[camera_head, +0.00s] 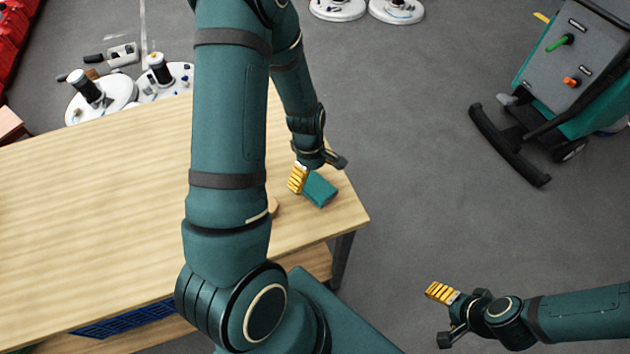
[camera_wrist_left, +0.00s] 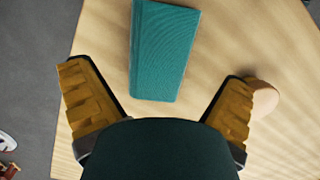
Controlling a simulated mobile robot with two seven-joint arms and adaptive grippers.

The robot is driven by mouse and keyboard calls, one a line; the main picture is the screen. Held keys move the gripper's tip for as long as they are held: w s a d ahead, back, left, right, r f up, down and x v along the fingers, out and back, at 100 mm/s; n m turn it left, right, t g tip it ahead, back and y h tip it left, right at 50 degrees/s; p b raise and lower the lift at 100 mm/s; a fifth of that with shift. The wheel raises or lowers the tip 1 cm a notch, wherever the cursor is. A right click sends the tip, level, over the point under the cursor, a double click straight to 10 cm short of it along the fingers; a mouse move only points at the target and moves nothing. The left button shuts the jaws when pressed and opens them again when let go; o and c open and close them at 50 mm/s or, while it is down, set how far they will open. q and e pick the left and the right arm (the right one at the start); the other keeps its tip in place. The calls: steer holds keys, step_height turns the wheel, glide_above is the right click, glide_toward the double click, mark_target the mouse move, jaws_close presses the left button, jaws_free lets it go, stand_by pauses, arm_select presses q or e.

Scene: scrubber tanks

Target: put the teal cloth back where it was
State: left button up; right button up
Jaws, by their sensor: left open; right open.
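The teal cloth (camera_head: 320,190) lies folded flat on the wooden table, near its right corner. In the left wrist view the cloth (camera_wrist_left: 163,50) lies ahead of the fingers, between their lines. My left gripper (camera_head: 310,178) is open above the table beside the cloth; its yellow fingers (camera_wrist_left: 160,95) stand apart with nothing between them. My right gripper (camera_head: 441,310) is open and empty over the floor to the right of the table.
The wooden table (camera_head: 110,190) has a wide bare top. A round tan object (camera_wrist_left: 264,97) sits beside my left gripper's right finger. A blue crate (camera_head: 125,318) is under the table. A floor scrubber (camera_head: 565,75) stands at the upper right. Round white parts (camera_head: 100,98) lie beyond the table.

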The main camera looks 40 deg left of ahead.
mark_target(311, 181)
arm_select(q)
step_height(311, 181, up, 8)
steer(key=p, duration=0.2)
steer(key=d+f+m, duration=0.2)
steer(key=d, duration=0.1)
steer(key=d+f+m, duration=0.3)
steer(key=d, duration=0.1)
steer(key=d+f+m+t, duration=0.1)
steer(key=d+f+m, duration=0.1)
steer(key=d+f, duration=0.1)
steer(key=shift+d+m+h, duration=0.4)
steer(key=shift+d, duration=0.35)
steer(key=s+d+f+m, duration=0.2)
steer(key=d+m, duration=0.1)
steer(key=d, duration=0.3)
steer(key=s+d+f+m+t+h, duration=0.1)
steer(key=s+d+m, duration=0.1)
steer(key=d+m, duration=0.2)
steer(key=shift+d+f+h, duration=0.3)
steer(key=shift+d+f, duration=0.05)
steer(key=shift+d, duration=0.55)
arm_select(e)
steer(key=shift+w+d+r, duration=0.1)
steer(key=shift+w+r, duration=0.1)
steer(key=shift+r, duration=0.35)
steer(key=shift+w+r, duration=0.2)
steer(key=shift+r, duration=0.3)
